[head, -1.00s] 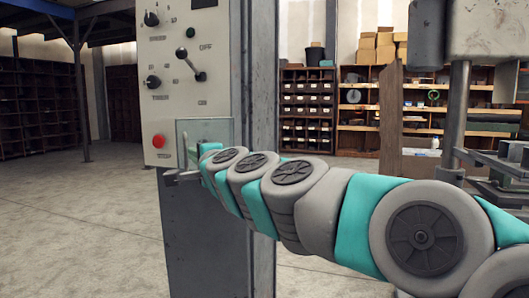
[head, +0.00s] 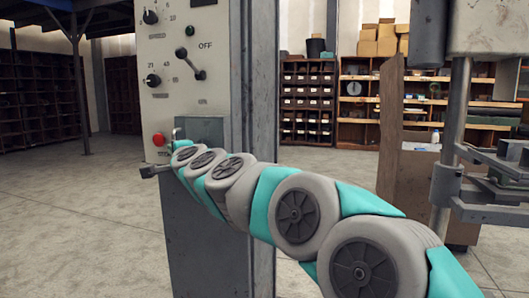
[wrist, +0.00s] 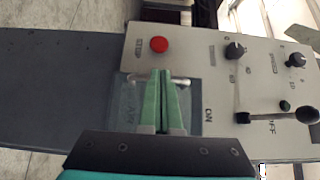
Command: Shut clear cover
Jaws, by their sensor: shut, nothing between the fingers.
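The clear cover is a see-through pane on the grey control panel. In the head view the cover (head: 208,128) is below the lever and right of the red button, looking nearly flat to the panel. In the wrist view the cover (wrist: 130,98) lies low on the panel, with faint lettering behind it. My gripper (wrist: 164,74) is shut and empty, its green fingers in front of the cover's middle, by a pale bar at its upper edge. I cannot tell whether they touch it, or whether the cover is fully shut. In the head view my wrist largely hides the fingers.
The panel (head: 180,100) carries a red stop button (wrist: 159,45), knobs (wrist: 235,50) and a lever (wrist: 275,117) beside the cover. A grey machine column (head: 445,150) stands at the right. Shelves (head: 308,100) are far behind. The floor at left is clear.

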